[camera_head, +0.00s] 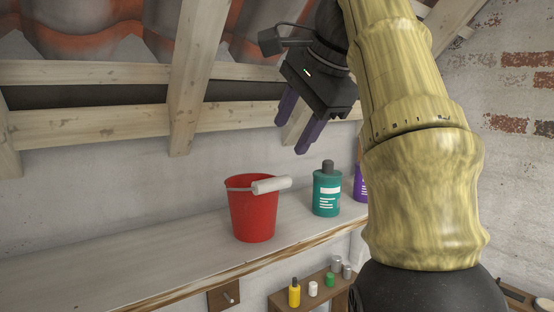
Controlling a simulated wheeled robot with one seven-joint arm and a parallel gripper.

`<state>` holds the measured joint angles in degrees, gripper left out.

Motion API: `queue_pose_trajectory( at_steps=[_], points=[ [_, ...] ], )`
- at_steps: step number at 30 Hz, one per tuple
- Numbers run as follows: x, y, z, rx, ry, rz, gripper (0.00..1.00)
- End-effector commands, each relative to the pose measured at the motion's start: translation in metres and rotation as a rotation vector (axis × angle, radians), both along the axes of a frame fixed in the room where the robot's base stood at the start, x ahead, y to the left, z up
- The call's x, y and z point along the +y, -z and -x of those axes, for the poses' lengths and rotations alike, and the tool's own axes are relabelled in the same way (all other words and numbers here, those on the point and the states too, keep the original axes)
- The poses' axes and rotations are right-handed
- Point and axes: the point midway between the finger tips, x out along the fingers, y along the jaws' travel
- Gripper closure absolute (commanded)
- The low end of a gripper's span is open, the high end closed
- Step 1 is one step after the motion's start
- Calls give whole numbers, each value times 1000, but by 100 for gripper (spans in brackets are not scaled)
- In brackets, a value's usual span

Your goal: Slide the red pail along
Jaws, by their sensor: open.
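The red pail (254,219) stands upright on a long pale shelf (130,258), near its front edge. It has a thin handle with a white grip (271,185) lying across its rim. My gripper (294,136) is above the pail and a little to the right in the picture, apart from it. Its two purple fingers are spread, with nothing between them, and point downward.
A teal bottle (327,196) with a dark cap stands right of the pail. A purple bottle (361,186) is partly hidden behind my arm. The shelf left of the pail is clear. Wooden beams (189,80) slope above. Below, a small shelf holds a yellow bottle (294,294) and several small containers.

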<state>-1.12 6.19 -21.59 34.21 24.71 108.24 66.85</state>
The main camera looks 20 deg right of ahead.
Motion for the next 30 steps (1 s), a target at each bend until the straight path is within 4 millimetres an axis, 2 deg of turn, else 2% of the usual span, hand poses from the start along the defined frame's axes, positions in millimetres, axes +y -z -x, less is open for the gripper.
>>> queue_pose_trajectory(
  at_steps=[11, 30],
  points=[
    [6, 22, -14, 1, -4, 0, 52],
    [23, 98, -67, 2, -3, 0, 52]
  ],
)
